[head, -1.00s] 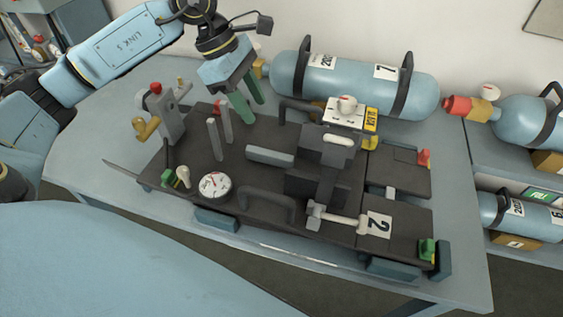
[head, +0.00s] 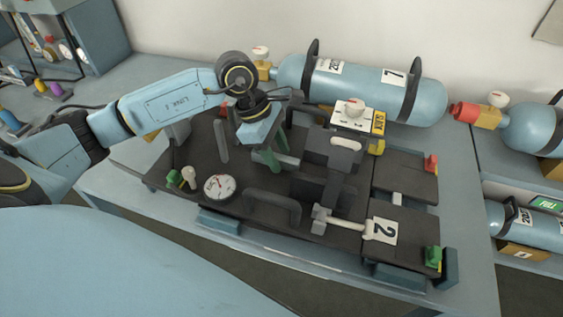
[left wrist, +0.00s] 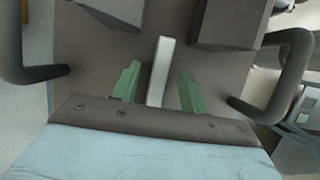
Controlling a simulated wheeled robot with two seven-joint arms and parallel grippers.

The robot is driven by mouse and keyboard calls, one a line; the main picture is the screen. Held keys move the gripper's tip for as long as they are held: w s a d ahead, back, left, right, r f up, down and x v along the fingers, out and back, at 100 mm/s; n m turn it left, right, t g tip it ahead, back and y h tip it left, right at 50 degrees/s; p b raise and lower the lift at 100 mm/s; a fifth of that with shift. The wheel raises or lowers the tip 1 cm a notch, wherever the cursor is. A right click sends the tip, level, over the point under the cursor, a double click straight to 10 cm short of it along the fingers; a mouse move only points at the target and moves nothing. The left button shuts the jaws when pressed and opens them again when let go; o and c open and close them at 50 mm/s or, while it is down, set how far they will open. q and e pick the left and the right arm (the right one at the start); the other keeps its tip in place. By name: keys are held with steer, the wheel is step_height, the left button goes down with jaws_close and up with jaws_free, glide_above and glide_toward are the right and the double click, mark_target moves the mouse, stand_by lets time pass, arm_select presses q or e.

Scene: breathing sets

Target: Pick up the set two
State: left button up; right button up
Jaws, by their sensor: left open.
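Set two is a dark flat breathing set (head: 245,222) lying on the light blue table, with a white "2" label (head: 382,230) at its right end. It carries a round gauge (head: 219,187), two dark loop handles and a grey bar (head: 287,164) in the middle. My left gripper (head: 268,158) is over the middle of the set, pointing down at the grey bar. In the left wrist view the bar (left wrist: 161,72) lies between the two green fingers (left wrist: 158,90), which are apart. I cannot tell the remaining height. My right gripper is not in view.
A blue cylinder (head: 365,92) labelled 7 lies behind the set, near the wall. More cylinders (head: 535,130) lie on a rack at the right. Small coloured items (head: 48,90) stand at the far left. The table's front strip (head: 265,252) is clear.

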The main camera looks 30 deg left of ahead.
arm_select(q)
steer(key=shift+w+d+f, duration=0.1)
steer(key=shift+d+f, duration=0.15)
steer(key=shift+f, duration=0.35)
jaws_close()
stand_by(0.9)
steer(key=shift+w+r, duration=0.1)
steer(key=shift+r, duration=0.1)
